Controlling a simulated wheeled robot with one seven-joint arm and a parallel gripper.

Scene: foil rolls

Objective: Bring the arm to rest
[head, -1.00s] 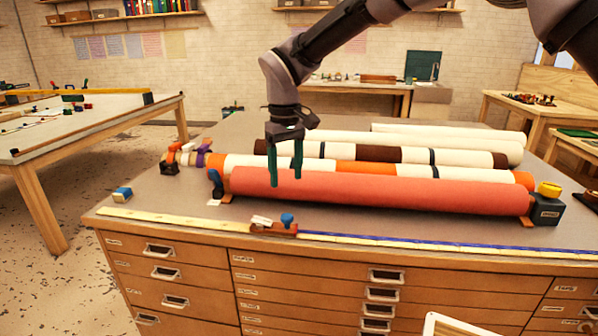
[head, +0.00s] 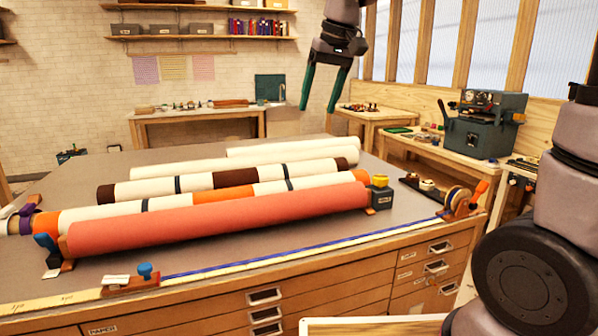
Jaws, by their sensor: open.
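My gripper (head: 319,90) hangs high in the upper middle of the head view, with its two green fingers pointing down and spread apart. Nothing is between the fingers. It appears above and behind the right part of the rolls, clear of the cabinet top (head: 85,182). More of my arm fills the right edge of the view. The red-orange roll (head: 215,218) lies at the front of the cabinet top, between end blocks.
Behind it lie an orange-and-white roll (head: 172,202), a brown-banded roll (head: 200,182) and a cream roll (head: 295,148). A tape dispenser (head: 458,203) stands at the right corner. A measuring strip (head: 300,250) runs along the front edge. A machine (head: 482,125) stands on the right bench.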

